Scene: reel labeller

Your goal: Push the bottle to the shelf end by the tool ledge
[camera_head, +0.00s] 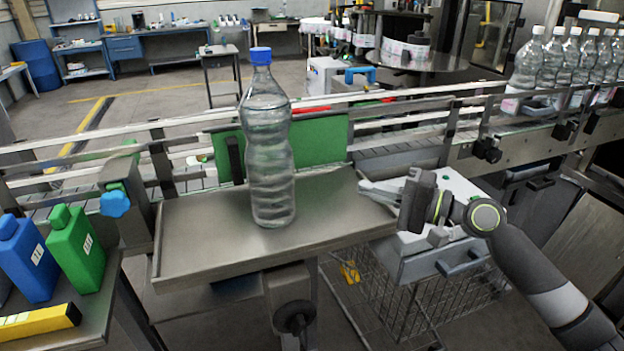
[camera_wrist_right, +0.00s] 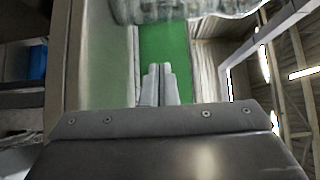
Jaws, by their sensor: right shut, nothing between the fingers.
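In the right wrist view the shut fingers (camera_wrist_right: 160,82) point toward a green panel, and part of the clear bottle (camera_wrist_right: 185,8) crosses the top edge. The tool ledge (camera_head: 75,325) with blue and green jugs and a yellow tool is at the lower left. My left gripper is not in view.
A green panel (camera_head: 325,138) and conveyor rails (camera_head: 380,100) run behind the shelf. A blue knob (camera_head: 115,204) sits near the shelf's left end. Several clear bottles (camera_head: 560,60) stand on the conveyor at the right. The shelf surface left of the bottle is clear.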

